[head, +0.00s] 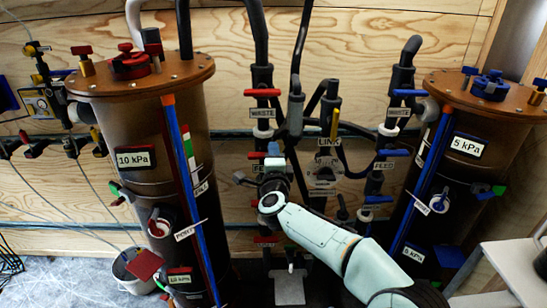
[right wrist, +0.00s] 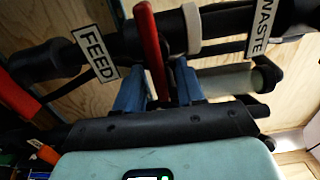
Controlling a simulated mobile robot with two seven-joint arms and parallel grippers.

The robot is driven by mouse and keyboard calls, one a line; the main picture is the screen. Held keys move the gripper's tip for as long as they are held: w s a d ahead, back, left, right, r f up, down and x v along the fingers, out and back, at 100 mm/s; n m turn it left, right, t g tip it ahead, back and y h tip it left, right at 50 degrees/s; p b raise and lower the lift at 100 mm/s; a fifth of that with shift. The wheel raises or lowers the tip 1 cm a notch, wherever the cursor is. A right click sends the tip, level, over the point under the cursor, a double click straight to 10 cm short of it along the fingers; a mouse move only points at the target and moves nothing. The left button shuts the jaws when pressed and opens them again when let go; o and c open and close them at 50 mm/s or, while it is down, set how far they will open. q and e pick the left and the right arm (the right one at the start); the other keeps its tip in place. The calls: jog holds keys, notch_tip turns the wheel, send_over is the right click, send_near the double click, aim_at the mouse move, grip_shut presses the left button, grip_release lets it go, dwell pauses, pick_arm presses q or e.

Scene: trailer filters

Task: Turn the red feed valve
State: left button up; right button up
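In the right wrist view, the red handle (right wrist: 150,45) runs lengthwise between the two blue fingers of my right gripper (right wrist: 159,80), beside the FEED label (right wrist: 95,52). The fingers stand apart on either side of it, with a visible gap, so the gripper is open around the handle. In the head view, my right gripper (head: 273,163) is at the handle and partly hides the valve. My left gripper is not in view.
A red waste valve handle (head: 262,92) is above on the same pipe. Blue-handled valves (head: 394,152) are on the right pipe. Brown tanks marked 10 kPa (head: 136,158) and 5 kPa (head: 468,147) flank the pipes. A grey bucket (head: 130,272) is on the floor.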

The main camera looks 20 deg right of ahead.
jog(key=shift+s, duration=0.1)
jog(key=v, duration=1.3)
jog(key=shift+s, duration=0.15)
